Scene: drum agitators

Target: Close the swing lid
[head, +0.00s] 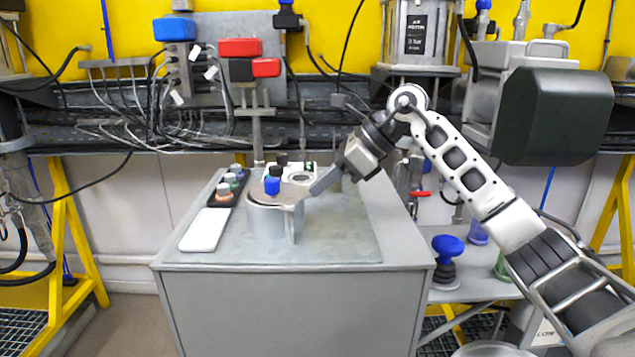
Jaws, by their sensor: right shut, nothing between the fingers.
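A grey cylindrical vessel (268,222) stands on the grey cabinet top in the head view. A flat swing lid (285,196) lies across its top. I cannot tell whether the lid is fully seated. A blue cap (272,186) stands at the vessel's top. My right gripper (316,188) comes in from the right. Its fingers are shut and empty, with the tips at the right edge of the vessel's top. I cannot tell whether they touch the lid. My left gripper is not in view.
A black tray (227,190) of small capped bottles and a white slab (204,230) lie left of the vessel. A white holder with round openings (300,177) is behind it. The cabinet top (340,235) is clear at front right. A blue-knobbed object (447,250) stands on the lower right shelf.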

